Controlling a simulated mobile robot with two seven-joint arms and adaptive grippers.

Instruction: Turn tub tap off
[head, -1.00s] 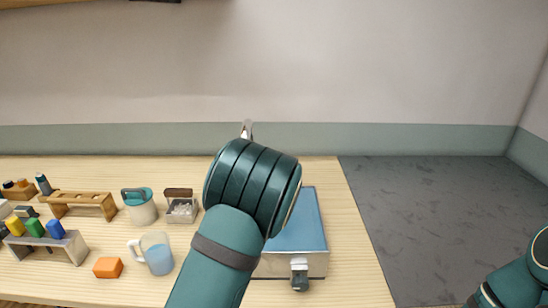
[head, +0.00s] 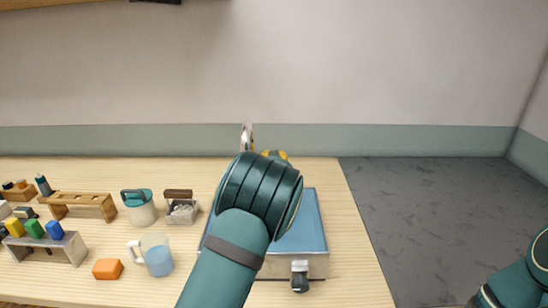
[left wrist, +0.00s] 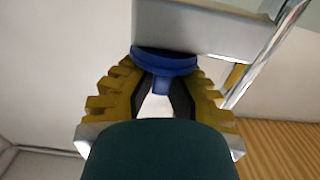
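The tub (head: 318,265) is a metal box with a blue inside, partly hidden behind my left arm. A silver spout (head: 247,135) rises behind my arm at the tub's far side. In the left wrist view a blue round knob with a short stem (left wrist: 164,64) sits against a pale metal block (left wrist: 195,28). My left gripper (left wrist: 167,75) has its yellow fingers on either side of the knob, with a gap visible between them. I cannot tell whether they touch it. Its yellow fingers (head: 274,154) show just beyond my wrist in the head view. My right gripper is out of view.
A small grey outlet (head: 300,275) is on the tub's front. A jug (head: 157,254), an orange block (head: 108,269), a teal-lidded pot (head: 139,207), a box of pale pieces (head: 181,208) and wooden racks (head: 80,205) stand left.

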